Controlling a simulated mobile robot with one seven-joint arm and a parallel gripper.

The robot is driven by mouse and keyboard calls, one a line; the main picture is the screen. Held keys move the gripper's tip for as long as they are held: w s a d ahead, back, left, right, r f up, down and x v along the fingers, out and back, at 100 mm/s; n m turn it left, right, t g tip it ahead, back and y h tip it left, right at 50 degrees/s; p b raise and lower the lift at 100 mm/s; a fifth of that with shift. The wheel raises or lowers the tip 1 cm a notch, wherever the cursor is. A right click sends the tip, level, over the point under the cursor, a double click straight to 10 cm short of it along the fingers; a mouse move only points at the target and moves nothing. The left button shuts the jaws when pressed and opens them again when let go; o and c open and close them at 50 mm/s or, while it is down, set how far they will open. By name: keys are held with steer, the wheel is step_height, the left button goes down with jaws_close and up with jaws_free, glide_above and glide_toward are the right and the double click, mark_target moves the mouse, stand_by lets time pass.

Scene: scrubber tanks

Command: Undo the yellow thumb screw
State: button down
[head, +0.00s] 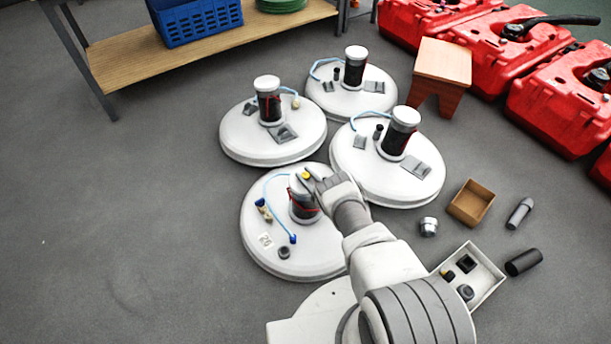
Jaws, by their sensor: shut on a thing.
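The yellow thumb screw (306,175) is a small yellow spot at the top of the dark cylinder on the nearest white round tank lid (265,235). My gripper (308,178) reaches in from the right and is shut on the screw. The fingers partly cover the screw and the cylinder's white cap. The dark cylinder (302,208) stands upright with a red band. Whether the screw is still threaded in cannot be seen.
Three similar white lids with cylinders stand behind: left (240,138), back (325,100) and right (415,185). A white tray (490,285) with small parts, a cardboard box (470,203) and a metal fitting (428,227) lie at right. The left floor is clear.

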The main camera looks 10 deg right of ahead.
steer(key=shift+n+y, duration=0.3)
stand_by(0.4)
steer(key=c, duration=0.5)
jaws_free()
steer(key=shift+s, duration=0.1)
